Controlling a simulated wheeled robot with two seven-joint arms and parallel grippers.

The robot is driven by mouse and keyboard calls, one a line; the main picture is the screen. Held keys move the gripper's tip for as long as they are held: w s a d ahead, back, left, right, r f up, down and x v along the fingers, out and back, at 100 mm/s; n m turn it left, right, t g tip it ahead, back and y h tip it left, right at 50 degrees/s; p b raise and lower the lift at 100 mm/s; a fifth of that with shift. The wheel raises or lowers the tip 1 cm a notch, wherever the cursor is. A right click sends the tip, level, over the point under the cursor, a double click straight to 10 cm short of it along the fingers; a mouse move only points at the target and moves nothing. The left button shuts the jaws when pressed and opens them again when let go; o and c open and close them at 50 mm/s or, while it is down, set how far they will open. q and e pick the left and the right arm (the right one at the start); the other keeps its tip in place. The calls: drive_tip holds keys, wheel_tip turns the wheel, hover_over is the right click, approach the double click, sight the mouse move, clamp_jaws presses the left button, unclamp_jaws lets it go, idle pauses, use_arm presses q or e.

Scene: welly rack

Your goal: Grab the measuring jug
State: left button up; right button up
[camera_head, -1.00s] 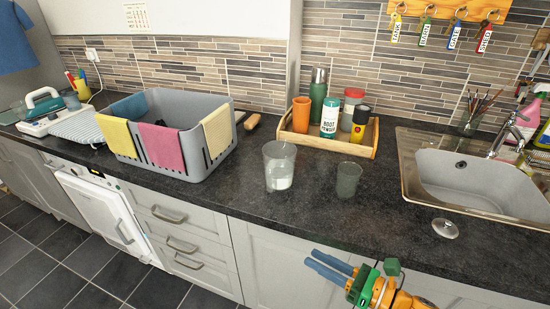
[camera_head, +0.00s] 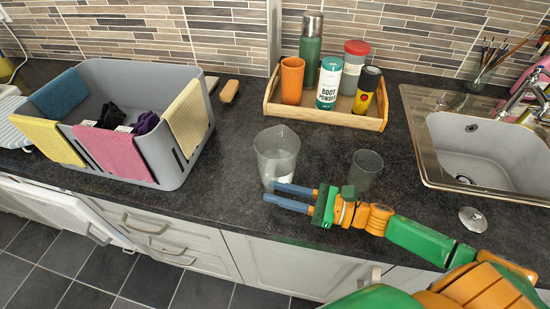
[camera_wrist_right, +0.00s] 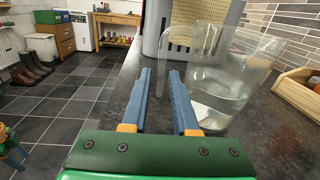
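The measuring jug (camera_head: 277,155) is a clear, spouted vessel standing upright on the dark worktop; it looks pale near its base. In the right wrist view the jug (camera_wrist_right: 225,80) stands just right of the fingers. My right gripper (camera_head: 270,192) is open and empty, its blue fingers pointing left at the jug's front, low by its base. Green, orange and blue parts at that view's left edge look like my left arm, mostly cut off.
A clear tumbler (camera_head: 366,170) stands right of the jug, just behind my right gripper. A wooden tray (camera_head: 372,123) with bottles and cups is behind. A grey bin (camera_head: 190,174) with cloths is left, a brush (camera_head: 229,91) beside it. The sink (camera_head: 480,150) is right.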

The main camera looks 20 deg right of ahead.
drive_tip(key=x, duration=0.1)
drive_tip(key=p+x, duration=0.1)
drive_tip(key=x, duration=0.3)
drive_tip(key=shift+w+a+f+p, duration=0.1)
drive_tip(key=shift+w+f+p, duration=0.1)
drive_tip(key=shift+f+p, duration=0.15)
drive_tip(key=shift+w+a+f, duration=0.1)
drive_tip(key=shift+f, duration=0.05)
drive_tip(key=shift+c, duration=0.8)
clamp_jaws()
